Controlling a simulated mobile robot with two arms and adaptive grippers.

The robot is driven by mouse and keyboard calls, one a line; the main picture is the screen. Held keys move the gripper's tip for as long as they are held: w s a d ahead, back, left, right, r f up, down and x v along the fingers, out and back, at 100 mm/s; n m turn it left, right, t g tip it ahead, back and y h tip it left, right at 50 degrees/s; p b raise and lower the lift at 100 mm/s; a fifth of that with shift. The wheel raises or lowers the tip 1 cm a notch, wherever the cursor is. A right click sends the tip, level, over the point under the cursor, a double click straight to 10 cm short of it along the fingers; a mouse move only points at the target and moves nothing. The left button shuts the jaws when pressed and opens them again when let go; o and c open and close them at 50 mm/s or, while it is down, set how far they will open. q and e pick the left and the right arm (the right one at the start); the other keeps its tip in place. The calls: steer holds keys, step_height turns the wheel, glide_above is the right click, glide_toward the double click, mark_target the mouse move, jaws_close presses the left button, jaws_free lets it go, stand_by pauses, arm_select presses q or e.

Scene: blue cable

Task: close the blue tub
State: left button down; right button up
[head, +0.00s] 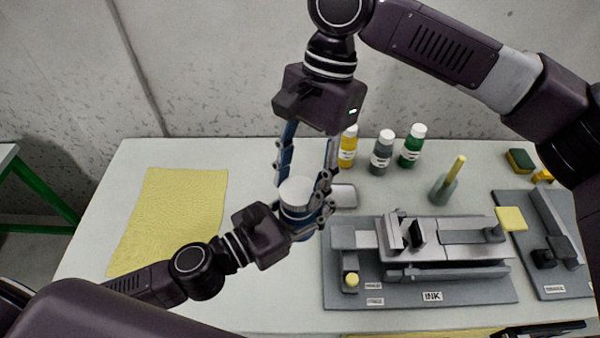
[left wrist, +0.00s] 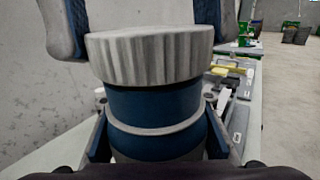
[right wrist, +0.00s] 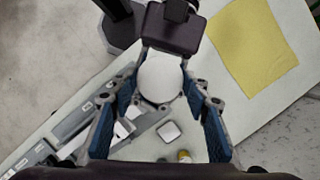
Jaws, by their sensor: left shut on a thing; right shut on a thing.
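The blue tub (head: 292,214) is held upright above the table; its blue body with a pale band fills the middle of the left wrist view (left wrist: 155,105). The white ribbed lid (head: 295,189) sits over the tub's top, nearly level; whether it is fully seated I cannot tell. The lid's round top shows in the right wrist view (right wrist: 160,78). My left gripper (head: 306,220) comes from the left and is shut on the tub's body. My right gripper (head: 304,184) points down from above, its blue fingers shut on the lid from both sides.
Yellow, grey and green bottles (head: 382,152) stand behind on the table (head: 245,300). A grey ink station (head: 420,290) lies to the right, a yellow cloth (head: 170,215) to the left. A small light dish (head: 343,195) sits just behind the grippers.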

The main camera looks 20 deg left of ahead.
steer(key=shift+f, duration=0.7)
stand_by(0.5)
steer(key=m+t+y, duration=0.1)
steer(key=m, duration=0.5)
steer(key=shift+s+d, duration=0.1)
steer(key=shift+d, duration=0.05)
steer(key=m+t, duration=0.1)
steer(key=m, duration=0.3)
steer(key=shift+y, duration=0.4)
steer(key=o, duration=0.8)
steer(key=shift+s, duration=0.1)
steer(key=shift+r, duration=2.25)
